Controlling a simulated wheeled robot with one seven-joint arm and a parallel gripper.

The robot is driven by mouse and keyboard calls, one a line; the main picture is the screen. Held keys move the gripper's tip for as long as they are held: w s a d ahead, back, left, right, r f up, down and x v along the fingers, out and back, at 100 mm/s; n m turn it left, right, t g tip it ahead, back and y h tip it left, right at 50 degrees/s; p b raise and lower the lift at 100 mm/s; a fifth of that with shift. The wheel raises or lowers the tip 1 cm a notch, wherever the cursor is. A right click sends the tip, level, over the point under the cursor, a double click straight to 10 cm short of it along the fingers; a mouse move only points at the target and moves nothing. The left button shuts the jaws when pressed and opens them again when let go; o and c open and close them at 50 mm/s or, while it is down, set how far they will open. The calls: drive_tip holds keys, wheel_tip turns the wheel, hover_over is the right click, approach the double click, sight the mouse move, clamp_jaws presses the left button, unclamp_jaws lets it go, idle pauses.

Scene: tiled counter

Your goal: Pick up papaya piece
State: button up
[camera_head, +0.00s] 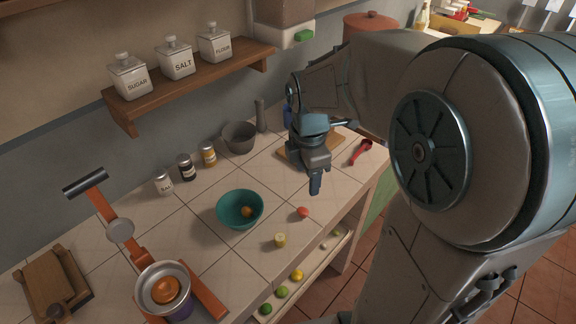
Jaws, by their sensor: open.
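A small reddish-orange piece (303,212), which looks like the papaya piece, lies on the tiled counter to the right of the teal bowl. It is too small to be sure of its kind. A short pale-yellow piece (280,240) stands on the counter in front of it, and a small orange-yellow piece (247,212) lies inside the teal bowl (228,203). My gripper (315,186) is open, points down above the counter, and appears beyond and slightly right of the reddish piece, apart from it. The fingers overlap in this view, so the gap between them is hidden.
A wooden board (289,156) lies behind my gripper, with a red spoon (361,151) to its right. A grey mortar (238,137) and several jars line the wall. An orange juicer (165,288) stands front left. Several fruits lie on a lower shelf (322,256).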

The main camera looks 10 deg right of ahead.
drive_tip(key=w+f+n, duration=0.1)
drive_tip(key=w+n, duration=0.2)
drive_tip(key=n, duration=0.2)
hover_over(303, 209)
drive_tip(key=f, duration=0.9)
drive_tip(key=shift+w+a, duration=0.1)
drive_tip(key=shift+w, duration=0.1)
drive_tip(key=shift+s+f, duration=0.15)
drive_tip(key=shift+f, duration=1.2)
drive_tip(key=shift+s+f, duration=0.1)
drive_tip(key=shift+f, duration=1.25)
drive_tip(key=c, duration=1.1)
